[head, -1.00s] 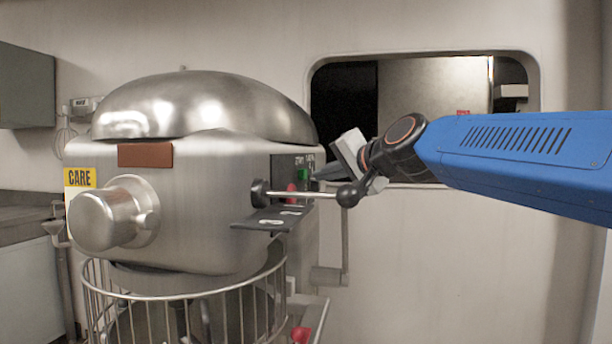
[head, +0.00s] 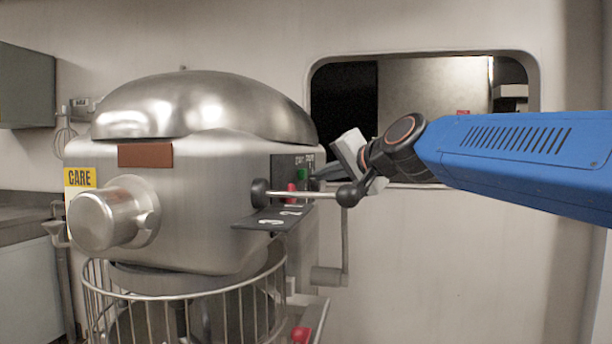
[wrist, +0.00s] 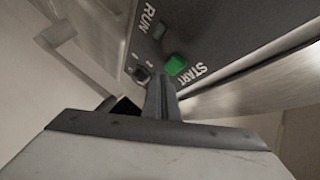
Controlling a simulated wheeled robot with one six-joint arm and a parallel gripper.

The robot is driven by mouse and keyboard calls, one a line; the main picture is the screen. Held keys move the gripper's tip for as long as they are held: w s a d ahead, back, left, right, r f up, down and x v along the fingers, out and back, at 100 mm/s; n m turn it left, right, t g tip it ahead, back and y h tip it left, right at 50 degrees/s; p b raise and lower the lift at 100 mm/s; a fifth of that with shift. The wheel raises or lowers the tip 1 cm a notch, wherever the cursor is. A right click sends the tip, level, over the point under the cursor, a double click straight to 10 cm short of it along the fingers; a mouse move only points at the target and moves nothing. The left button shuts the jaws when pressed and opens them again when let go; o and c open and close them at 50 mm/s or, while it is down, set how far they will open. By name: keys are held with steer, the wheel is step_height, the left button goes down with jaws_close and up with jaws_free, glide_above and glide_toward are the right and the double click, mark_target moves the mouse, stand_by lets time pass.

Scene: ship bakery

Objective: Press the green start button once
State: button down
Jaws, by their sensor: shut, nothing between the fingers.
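The green start button (head: 303,174) is on the dark control panel at the right side of the steel mixer, partly beside my gripper in the head view. In the wrist view the green button (wrist: 177,65) stands out from the panel next to the word START. My gripper (wrist: 158,78) is shut and empty, its dark fingertips close to the panel, just left of and below the button in the picture. I cannot tell whether they touch the panel.
A lever (head: 315,195) with a black ball end sticks out in front of the panel, close to my gripper. A red button (head: 291,188) sits beside the green one. In the wrist view a dark knob (wrist: 141,75) is left of my fingertips. A wire guard (head: 215,318) surrounds the bowl.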

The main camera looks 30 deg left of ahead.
steer(key=shift+a, duration=0.1)
steer(key=shift+s+a, duration=0.1)
steer(key=shift+a, duration=0.2)
